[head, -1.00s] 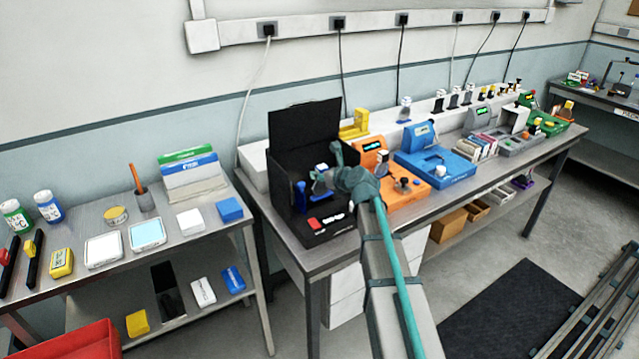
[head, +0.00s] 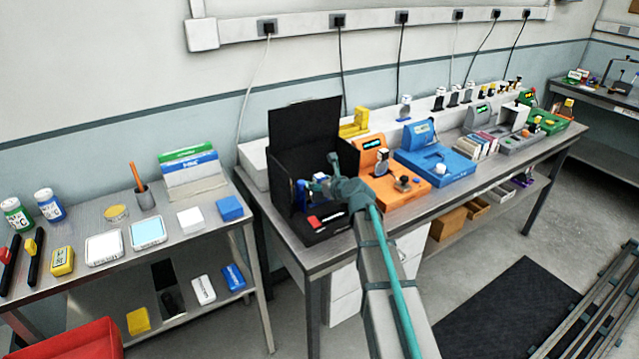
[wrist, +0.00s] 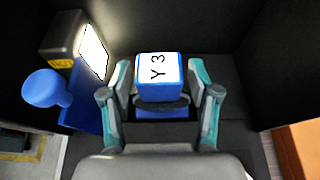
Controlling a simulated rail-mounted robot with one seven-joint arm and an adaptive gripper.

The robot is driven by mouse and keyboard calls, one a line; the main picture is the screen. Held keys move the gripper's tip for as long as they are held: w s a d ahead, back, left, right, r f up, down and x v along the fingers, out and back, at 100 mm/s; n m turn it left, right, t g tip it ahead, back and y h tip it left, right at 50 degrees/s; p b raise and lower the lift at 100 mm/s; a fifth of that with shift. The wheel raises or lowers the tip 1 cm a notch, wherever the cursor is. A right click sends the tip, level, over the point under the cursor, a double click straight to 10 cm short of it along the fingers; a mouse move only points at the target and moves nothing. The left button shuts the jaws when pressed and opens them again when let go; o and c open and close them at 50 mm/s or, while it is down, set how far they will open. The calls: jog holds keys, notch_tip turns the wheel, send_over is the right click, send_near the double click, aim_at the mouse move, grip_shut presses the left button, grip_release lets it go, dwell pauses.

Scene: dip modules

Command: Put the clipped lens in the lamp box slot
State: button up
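In the wrist view, a blue block (wrist: 160,82) with a white top marked "Y 3", which looks like the clipped lens, stands between my fingers. A dark collar (wrist: 160,106) surrounds its lower part. My gripper (wrist: 160,75) is open, with one teal-and-grey finger on each side and narrow gaps to the block. The black lamp box (head: 305,125) with its raised back panel is in the head view; my gripper (head: 318,178) is inside it. The slot under the block is hidden, so I cannot tell how deep the block sits.
A lit lamp (wrist: 93,50) and a blue knob (wrist: 45,88) are close left of my gripper in the wrist view. Dark box walls stand around it. An orange device (head: 400,185) is right of the box, then a blue device (head: 440,165).

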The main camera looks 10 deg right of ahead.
jog(key=shift+r, duration=0.1)
jog(key=shift+s+r, duration=0.1)
jog(key=shift+s, duration=0.1)
jog(key=b+v, duration=0.1)
jog(key=v, duration=1)
jog(key=shift+s+d+b, duration=0.2)
jog(key=shift+s+b, duration=0.05)
jog(key=shift+b, duration=0.1)
jog(key=shift+r, duration=0.15)
